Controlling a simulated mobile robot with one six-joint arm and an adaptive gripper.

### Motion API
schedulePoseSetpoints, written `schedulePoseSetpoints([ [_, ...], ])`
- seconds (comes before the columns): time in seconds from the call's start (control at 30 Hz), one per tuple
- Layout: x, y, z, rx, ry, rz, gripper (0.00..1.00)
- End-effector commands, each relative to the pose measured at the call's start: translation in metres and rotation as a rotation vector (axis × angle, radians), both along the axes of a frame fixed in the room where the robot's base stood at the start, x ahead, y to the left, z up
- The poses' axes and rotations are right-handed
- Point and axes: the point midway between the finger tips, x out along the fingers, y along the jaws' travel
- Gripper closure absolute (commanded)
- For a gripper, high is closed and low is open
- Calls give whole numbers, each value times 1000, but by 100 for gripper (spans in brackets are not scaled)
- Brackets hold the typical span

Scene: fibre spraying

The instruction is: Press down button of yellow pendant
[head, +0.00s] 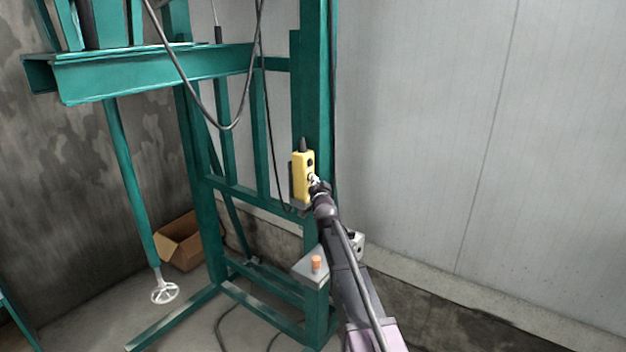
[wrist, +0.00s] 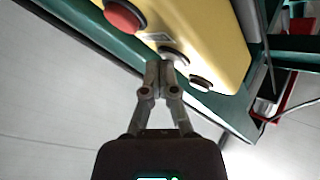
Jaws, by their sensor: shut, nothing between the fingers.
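The yellow pendant (head: 299,180) is mounted upright on a green post, with a dark cable end on top. In the wrist view the pendant (wrist: 225,45) fills the upper middle. It carries a large red button (wrist: 123,15), a middle button (wrist: 174,56) and a dark button (wrist: 200,84) in a row. My gripper (wrist: 160,66) is shut and empty, with its fingertips at or just in front of the middle button. I cannot tell whether they touch it.
The green steel frame (head: 206,200) surrounds the pendant on the left. A grey box with an orange knob (head: 316,264) sits below, beside my arm. A cable (head: 200,100) hangs at upper left. A cardboard box (head: 178,242) is on the floor. A pale wall (head: 430,130) stands right.

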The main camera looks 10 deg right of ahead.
Motion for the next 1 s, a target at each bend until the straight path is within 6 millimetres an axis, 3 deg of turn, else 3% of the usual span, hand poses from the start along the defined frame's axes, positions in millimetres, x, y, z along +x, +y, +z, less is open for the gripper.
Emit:
schedulePoseSetpoints([
  [0.5, -13, -14, 0, -1, -1, -1, 100],
  [1.0, -15, -16, 0, 1, 0, 0, 100],
])
